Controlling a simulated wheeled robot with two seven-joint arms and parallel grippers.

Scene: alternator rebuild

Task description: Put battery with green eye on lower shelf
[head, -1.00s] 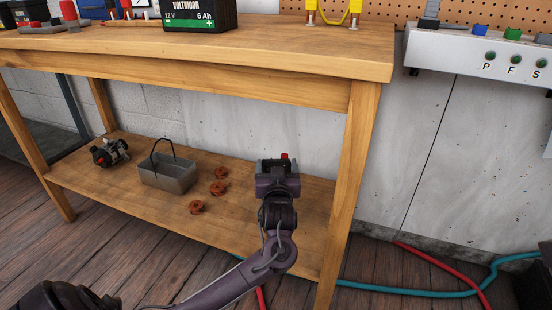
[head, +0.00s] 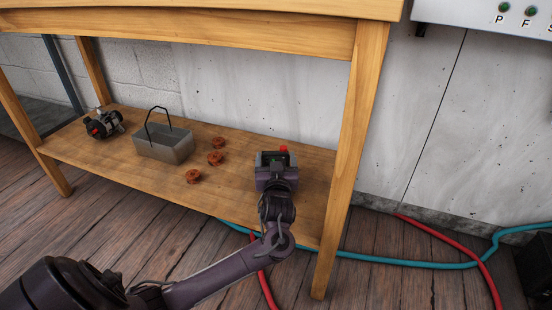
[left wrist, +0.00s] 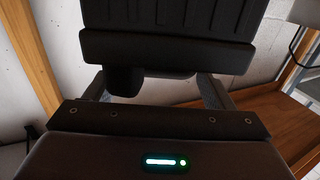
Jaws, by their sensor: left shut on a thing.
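My left gripper (head: 273,167) is shut on a dark battery (head: 271,157) with a red terminal cap, over the right part of the lower shelf (head: 232,192). In the left wrist view the battery (left wrist: 168,52) is a black, ribbed block between the fingers. My gripper hides much of it in the head view, and no green eye shows. I cannot tell whether the battery touches the shelf. My right gripper is not in view.
On the shelf, left of the battery, are several copper-coloured coils (head: 215,158), a grey bin (head: 165,146) with a black handle, and an alternator-like part (head: 103,123). The bench's front right leg (head: 350,150) stands close right. Hoses (head: 380,262) lie on the floor.

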